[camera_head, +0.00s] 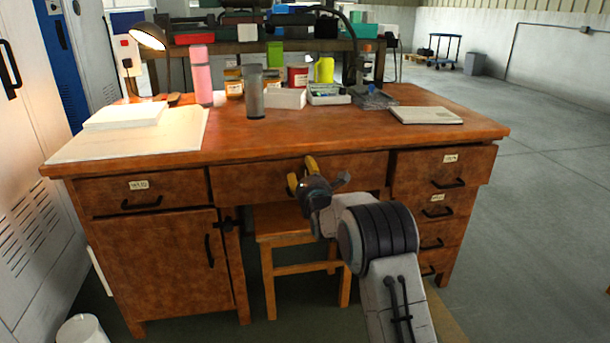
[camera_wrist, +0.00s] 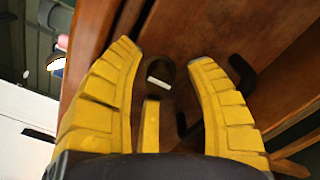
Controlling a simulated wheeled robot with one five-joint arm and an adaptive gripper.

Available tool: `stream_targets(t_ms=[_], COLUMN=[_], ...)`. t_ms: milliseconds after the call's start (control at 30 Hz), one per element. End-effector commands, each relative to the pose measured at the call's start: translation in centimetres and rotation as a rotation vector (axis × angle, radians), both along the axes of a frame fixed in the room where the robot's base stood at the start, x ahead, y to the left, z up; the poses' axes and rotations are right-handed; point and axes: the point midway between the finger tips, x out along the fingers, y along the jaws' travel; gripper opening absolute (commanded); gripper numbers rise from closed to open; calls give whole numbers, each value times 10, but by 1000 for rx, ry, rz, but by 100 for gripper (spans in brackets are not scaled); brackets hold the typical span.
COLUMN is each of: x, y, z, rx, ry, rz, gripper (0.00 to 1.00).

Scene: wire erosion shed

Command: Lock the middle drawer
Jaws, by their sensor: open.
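The middle drawer (camera_head: 243,181) is the wide wooden drawer under the desk top, and its front looks closed. My gripper (camera_head: 301,174) is in front of this drawer, right of its middle. In the wrist view the yellow fingers of my gripper (camera_wrist: 165,58) are spread apart, close to the wooden drawer front (camera_wrist: 205,30). A small dark round piece with a pale bar (camera_wrist: 160,76), which looks like a lock, shows between the fingers. I cannot tell whether a finger touches it. A dark curved handle (camera_wrist: 241,74) is beside the right finger, partly hidden. In the head view my gripper hides the lock.
The desk top (camera_head: 330,126) overhangs the drawers and holds a lamp (camera_head: 147,37), a pink bottle (camera_head: 200,75) and a grey cup (camera_head: 254,92). A stool (camera_head: 283,222) stands below the middle drawer. The upper right drawer (camera_head: 440,168) sits beside it.

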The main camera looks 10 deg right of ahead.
Motion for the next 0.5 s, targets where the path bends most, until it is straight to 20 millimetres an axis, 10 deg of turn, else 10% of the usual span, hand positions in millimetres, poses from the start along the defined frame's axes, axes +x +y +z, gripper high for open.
stream_targets(t_ms=[500], x=[3], y=[0], z=[0], rx=[0], ry=[0], rz=[0], gripper=[47])
